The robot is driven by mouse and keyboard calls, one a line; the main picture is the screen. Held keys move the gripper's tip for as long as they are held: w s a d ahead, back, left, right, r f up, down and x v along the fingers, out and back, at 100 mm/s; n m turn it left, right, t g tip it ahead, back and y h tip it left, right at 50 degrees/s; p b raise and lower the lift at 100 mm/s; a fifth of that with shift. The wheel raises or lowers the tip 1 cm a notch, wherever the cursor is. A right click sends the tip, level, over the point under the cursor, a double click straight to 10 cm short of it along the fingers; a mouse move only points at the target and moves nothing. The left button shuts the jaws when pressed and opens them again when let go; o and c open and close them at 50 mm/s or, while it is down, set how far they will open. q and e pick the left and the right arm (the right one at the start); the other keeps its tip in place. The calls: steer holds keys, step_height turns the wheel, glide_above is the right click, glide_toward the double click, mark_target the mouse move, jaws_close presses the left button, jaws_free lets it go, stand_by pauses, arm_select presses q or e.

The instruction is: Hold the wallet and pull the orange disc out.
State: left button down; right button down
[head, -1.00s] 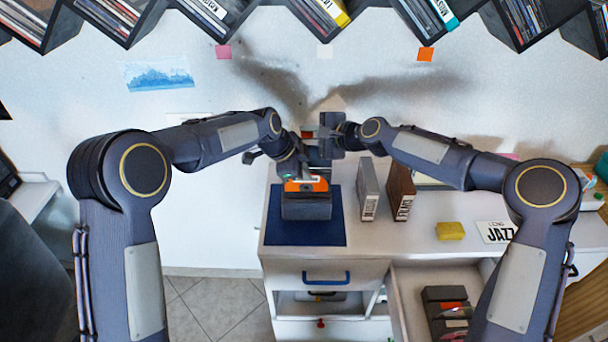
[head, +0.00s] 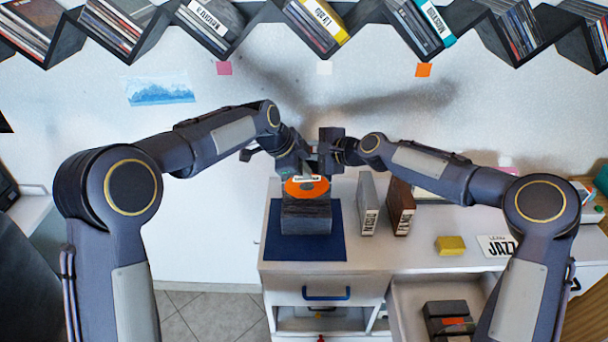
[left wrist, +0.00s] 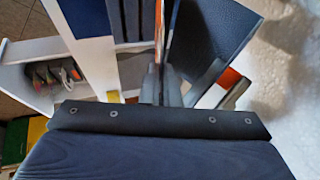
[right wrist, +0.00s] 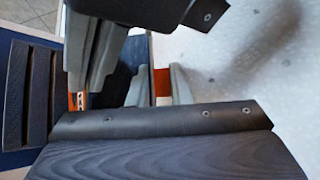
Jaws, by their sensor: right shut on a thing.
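The orange disc (head: 308,189) shows its round face and dark centre, with a white label along its upper edge. It stands upright at a dark slotted block (head: 306,218) on a blue mat; an orange strip seen edge-on also shows in the left wrist view (left wrist: 160,30). My left gripper (head: 303,168) is just above the disc; its fingers (left wrist: 163,92) are close together, but their grip is unclear. My right gripper (head: 318,165) is close beside it, toward the wall, shut on an orange-and-white piece (right wrist: 162,85). I cannot tell whether this piece is the wallet.
A grey case (head: 368,204) and a brown case (head: 399,207) stand right of the mat. A yellow block (head: 450,245) and a JAZZ card (head: 496,246) lie farther right. An open drawer below holds dark boxes (head: 447,318). Zigzag shelves (head: 240,40) line the wall above.

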arm_select(q)
steer(key=shift+r, duration=1.5)
arm_select(e)
steer(key=shift+s+f, duration=0.2)
steer(key=shift+f, duration=0.15)
